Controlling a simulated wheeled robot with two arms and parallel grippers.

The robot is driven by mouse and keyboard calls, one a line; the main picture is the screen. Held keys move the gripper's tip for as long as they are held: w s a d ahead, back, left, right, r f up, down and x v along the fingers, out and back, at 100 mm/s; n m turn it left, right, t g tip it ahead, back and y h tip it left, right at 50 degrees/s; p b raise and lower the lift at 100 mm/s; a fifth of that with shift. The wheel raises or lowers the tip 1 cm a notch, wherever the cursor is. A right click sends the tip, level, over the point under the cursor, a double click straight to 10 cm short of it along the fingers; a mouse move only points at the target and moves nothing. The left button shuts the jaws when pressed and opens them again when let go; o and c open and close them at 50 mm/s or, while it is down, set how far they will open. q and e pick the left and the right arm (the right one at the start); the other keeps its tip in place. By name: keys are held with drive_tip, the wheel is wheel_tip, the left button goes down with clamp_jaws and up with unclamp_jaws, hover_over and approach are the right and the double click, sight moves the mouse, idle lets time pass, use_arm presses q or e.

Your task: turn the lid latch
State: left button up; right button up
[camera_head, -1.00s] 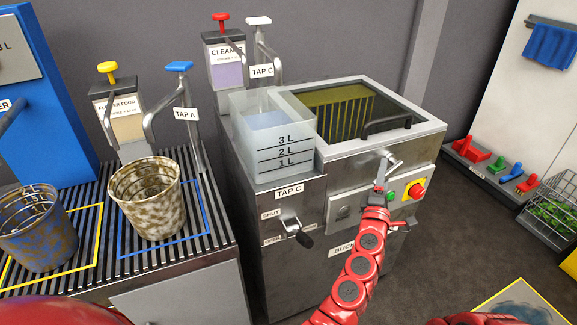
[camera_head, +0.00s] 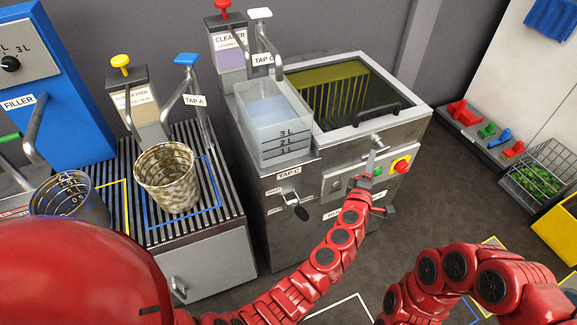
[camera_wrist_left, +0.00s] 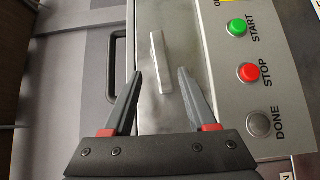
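The lid latch (camera_wrist_left: 160,65) is a pale metal bar on the machine's front panel, nearly upright in the left wrist view. In the head view the latch (camera_head: 378,141) sits just below the front edge of the tank lid (camera_head: 375,88). The lid is dark glass in a grey frame with a black handle (camera_head: 365,113), and it lies shut. My left gripper (camera_wrist_left: 153,75) is open, with its two fingers on either side of the latch and gaps to both. In the head view my left gripper (camera_head: 370,160) is at the latch. My right gripper is out of view.
Beside the latch are the green START (camera_wrist_left: 237,27), red STOP (camera_wrist_left: 249,72) and grey DONE (camera_wrist_left: 258,123) buttons. A clear measuring tank (camera_head: 270,120) stands left of the lid. The tap C lever (camera_head: 296,205) sticks out lower left. My right arm is at the lower right.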

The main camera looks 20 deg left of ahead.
use_arm(q)
drive_tip(key=s+p, duration=0.2)
drive_tip(key=s, duration=1.1)
drive_tip(key=s+a+r+y+p, duration=0.1)
drive_tip(key=a+r+y, duration=0.1)
drive_tip(key=a+y, duration=0.3)
drive_tip(key=s+a+r+n+y+p, duration=0.1)
drive_tip(key=a+y, duration=0.4)
drive_tip(key=a, duration=0.8)
drive_tip(key=shift+s+a+r, duration=0.35)
drive_tip(key=shift+s+r, duration=0.35)
drive_tip(key=shift+r, duration=0.25)
